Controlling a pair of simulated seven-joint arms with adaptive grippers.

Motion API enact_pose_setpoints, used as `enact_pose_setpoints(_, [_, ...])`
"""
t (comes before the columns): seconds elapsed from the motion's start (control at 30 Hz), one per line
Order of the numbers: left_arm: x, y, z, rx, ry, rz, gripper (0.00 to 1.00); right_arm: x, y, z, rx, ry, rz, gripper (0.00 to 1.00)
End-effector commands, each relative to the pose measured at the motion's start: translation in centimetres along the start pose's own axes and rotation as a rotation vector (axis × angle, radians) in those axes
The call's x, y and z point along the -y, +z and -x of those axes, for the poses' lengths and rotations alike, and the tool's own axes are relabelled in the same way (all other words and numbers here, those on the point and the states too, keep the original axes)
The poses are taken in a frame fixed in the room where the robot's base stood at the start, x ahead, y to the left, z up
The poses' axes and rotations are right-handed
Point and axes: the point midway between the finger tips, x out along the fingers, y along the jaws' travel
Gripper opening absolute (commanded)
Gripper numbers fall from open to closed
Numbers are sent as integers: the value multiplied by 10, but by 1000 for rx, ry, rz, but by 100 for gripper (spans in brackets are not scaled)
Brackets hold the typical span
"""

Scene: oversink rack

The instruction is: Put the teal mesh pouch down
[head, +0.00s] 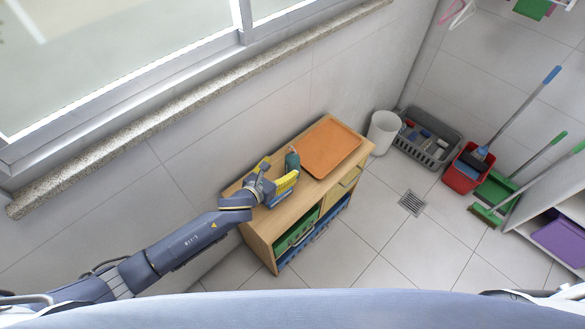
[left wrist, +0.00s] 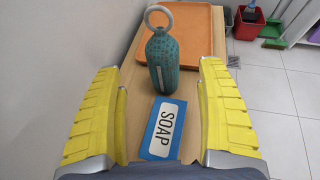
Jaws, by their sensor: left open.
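The teal mesh pouch (left wrist: 163,62) stands upright on the wooden cabinet top, with a pale ring at its top and a light label on its side. In the head view the pouch (head: 292,160) is just beyond my left gripper (head: 277,174), near the orange tray. In the left wrist view my left gripper (left wrist: 160,72) is open, its yellow fingers spread wide. The pouch shows between them, with clear gaps on both sides. A blue card with a white SOAP label (left wrist: 163,128) lies on the cabinet top nearer to the gripper. My right gripper is not seen.
The orange tray (head: 330,148) covers the far part of the wooden cabinet (head: 262,222). The wall and window sill run along the cabinet's back. A white bin (head: 382,132), a grey crate (head: 427,140) and a red bucket (head: 464,172) stand on the floor beyond.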

Motion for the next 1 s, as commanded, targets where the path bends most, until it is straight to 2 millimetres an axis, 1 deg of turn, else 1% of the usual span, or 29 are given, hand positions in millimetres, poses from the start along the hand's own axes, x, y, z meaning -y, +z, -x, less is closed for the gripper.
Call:
enact_pose_setpoints(0.03, [0, 1, -8, 1, 0, 1, 74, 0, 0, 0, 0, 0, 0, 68])
enact_pose_setpoints(0.13, [0, 0, -19, 0, 0, 1, 74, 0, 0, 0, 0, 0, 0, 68])
enact_pose_setpoints(0.23, [0, 0, -26, 0, 0, 0, 74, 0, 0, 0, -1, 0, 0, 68])
enact_pose_setpoints(0.47, [1, 1, -34, 1, 0, 1, 74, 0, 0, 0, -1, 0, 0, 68])
enact_pose_setpoints(0.8, [4, 2, -73, 0, 0, 2, 74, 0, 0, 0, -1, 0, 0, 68])
enact_pose_setpoints(1.0, [4, 2, -82, 1, -1, 1, 74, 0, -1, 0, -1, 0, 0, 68])
